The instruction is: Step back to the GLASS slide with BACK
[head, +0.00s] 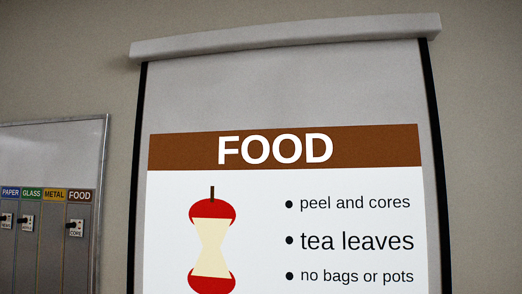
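A projection screen (285,85) hangs on the wall and fills the right and middle of the head view. It shows the FOOD slide (365,225): a brown header with "FOOD", a red apple core picture and lines reading "peel and cores", "tea leaves" and "no bags or pots". "Tea leaves" is in larger letters. The slide's lower part is cut off by the frame. No BACK button or control is in view. My gripper is not in view.
A metal-framed board (55,155) is on the wall at the left, with column labels PAPER, GLASS (32,195), METAL and FOOD. Small cards (76,228) hang under some labels. The floor is out of view.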

